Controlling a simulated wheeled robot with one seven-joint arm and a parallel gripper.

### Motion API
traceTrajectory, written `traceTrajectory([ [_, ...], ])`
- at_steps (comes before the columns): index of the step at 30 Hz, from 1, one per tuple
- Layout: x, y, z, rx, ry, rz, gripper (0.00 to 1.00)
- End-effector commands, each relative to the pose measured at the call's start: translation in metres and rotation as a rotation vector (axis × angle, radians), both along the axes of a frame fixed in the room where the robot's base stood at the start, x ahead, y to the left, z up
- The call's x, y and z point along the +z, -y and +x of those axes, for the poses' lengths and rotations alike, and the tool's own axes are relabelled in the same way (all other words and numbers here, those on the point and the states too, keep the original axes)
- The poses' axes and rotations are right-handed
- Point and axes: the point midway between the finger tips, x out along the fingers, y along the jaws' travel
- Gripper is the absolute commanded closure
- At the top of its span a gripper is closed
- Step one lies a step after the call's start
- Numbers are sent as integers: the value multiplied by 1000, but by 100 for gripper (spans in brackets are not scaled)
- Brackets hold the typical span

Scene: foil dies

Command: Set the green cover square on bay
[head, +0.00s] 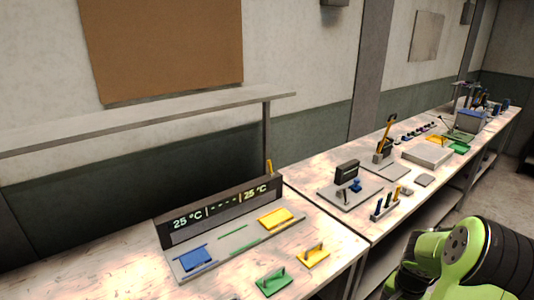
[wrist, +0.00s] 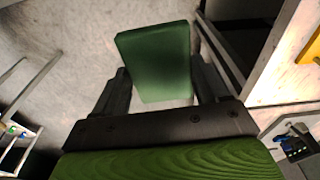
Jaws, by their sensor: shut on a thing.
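My gripper (wrist: 155,88) is shut on a flat green cover (wrist: 155,55) in the wrist view. It holds the cover between its two dark fingers, over pale floor and away from the bench tops. The gripper and this cover are out of the head view. In the head view, a grey panel (head: 213,244) lies on the near bench. Its middle bay (head: 229,238) is bare grey with green strips at its edges. A blue plate (head: 197,259) lies in the left bay and a yellow plate (head: 275,218) in the right bay.
A handled green piece (head: 274,282) and a handled yellow piece (head: 314,255) lie in front of the panel. A display box (head: 220,208) stands behind it, under a shelf (head: 150,119). The right bench (head: 350,225) carries several tools and stands.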

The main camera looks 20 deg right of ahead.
Motion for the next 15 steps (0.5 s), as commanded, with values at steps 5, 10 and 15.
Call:
traceTrajectory([
  [5,-5,-15,16,71,-1,2,57],
  [10,-12,-35,36,165,-1,0,57],
  [15,-22,-67,62,304,-2,1,57],
])
